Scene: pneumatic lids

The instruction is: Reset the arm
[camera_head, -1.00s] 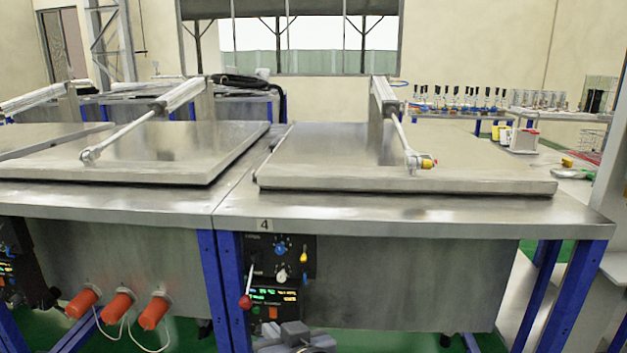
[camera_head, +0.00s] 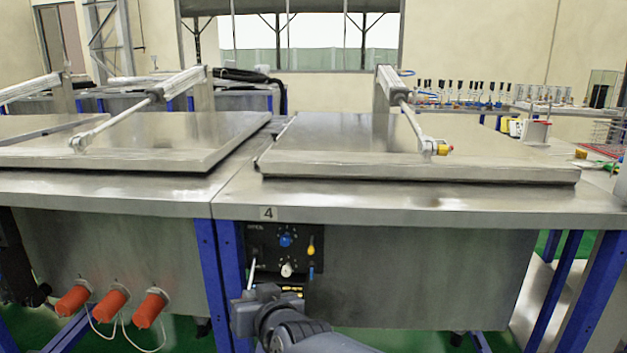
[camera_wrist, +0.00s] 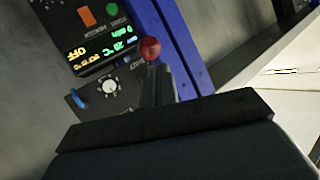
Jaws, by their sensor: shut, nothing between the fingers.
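My arm's wrist (camera_head: 268,308) is in front of the control panel (camera_head: 268,240) of station 4 and covers its lower part in the head view. In the wrist view my gripper (camera_wrist: 157,82) is shut and empty, its narrow dark fingers pointing at the panel. A lever's red ball knob (camera_wrist: 150,50) shows just past the fingertips; I cannot tell whether they touch. In the head view only the lever's pale shaft (camera_head: 252,270) shows, its knob hidden by my arm. The panel's lit display (camera_wrist: 103,45) and a white dial (camera_wrist: 110,87) also show in the wrist view.
The right metal lid (camera_head: 350,145) lies down on its table, with a pneumatic cylinder (camera_head: 398,90) attached. The left lid (camera_head: 190,135) is also down. Orange plugs (camera_head: 110,303) stick out at lower left. A blue table leg (camera_wrist: 190,60) is beside the panel.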

